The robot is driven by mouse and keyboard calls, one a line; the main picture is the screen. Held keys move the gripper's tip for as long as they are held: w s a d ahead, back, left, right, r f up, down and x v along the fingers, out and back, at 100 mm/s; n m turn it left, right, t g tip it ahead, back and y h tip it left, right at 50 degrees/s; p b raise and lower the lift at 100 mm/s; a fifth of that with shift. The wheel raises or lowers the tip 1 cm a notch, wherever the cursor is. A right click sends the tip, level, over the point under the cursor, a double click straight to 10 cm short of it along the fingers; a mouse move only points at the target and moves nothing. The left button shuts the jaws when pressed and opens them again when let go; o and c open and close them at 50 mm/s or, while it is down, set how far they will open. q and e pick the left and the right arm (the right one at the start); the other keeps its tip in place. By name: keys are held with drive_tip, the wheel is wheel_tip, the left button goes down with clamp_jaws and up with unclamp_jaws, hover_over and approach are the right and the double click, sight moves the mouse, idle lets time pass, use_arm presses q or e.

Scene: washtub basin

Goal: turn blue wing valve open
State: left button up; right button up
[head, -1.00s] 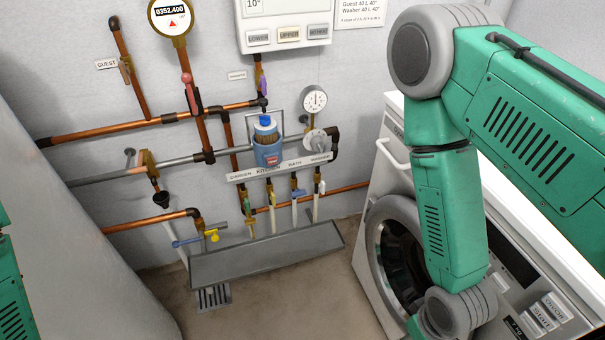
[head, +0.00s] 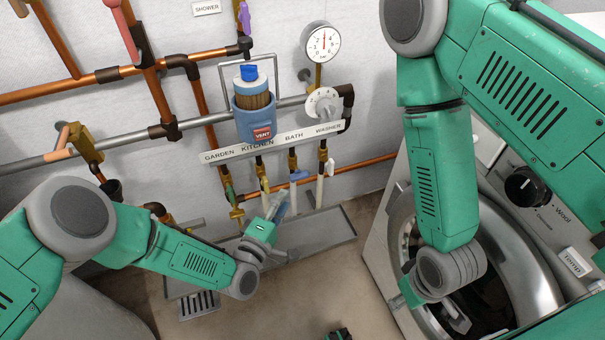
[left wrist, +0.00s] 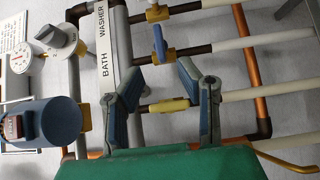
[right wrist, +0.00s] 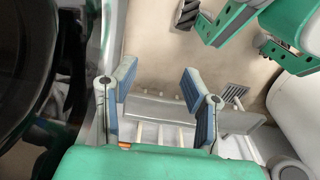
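The blue wing valve (head: 299,175) sits on the white pipe below the BATH label, its handle lying across the pipe. In the left wrist view the blue handle (left wrist: 159,44) shows just beyond the fingertips, roughly centred between them and apart from both. My left gripper (head: 284,228) is open and empty, in front of the pipes and low, over the grey trough; its spread fingers also show in the left wrist view (left wrist: 160,68). My right gripper (head: 460,320) is in front of the washing machine door; in the right wrist view its fingers (right wrist: 160,70) are spread with nothing between them.
Neighbouring valves are green (head: 230,194), yellow (head: 264,185) and white (head: 329,167). The grey trough (head: 335,228) lies below; the washing machine (head: 400,220) stands right.

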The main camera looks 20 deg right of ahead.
sight(302, 173)
use_arm(q)
drive_tip(key=b+x, duration=0.2)
drive_tip(key=x, duration=0.3)
drive_tip(key=b+x, duration=0.2)
drive_tip(key=x, duration=0.3)
drive_tip(key=shift+d+f, duration=0.2)
drive_tip(key=shift+f, duration=0.05)
drive_tip(key=shift+b+x, duration=0.45)
drive_tip(key=shift+x, duration=0.4)
drive_tip(key=shift+r, duration=0.15)
clamp_jaws()
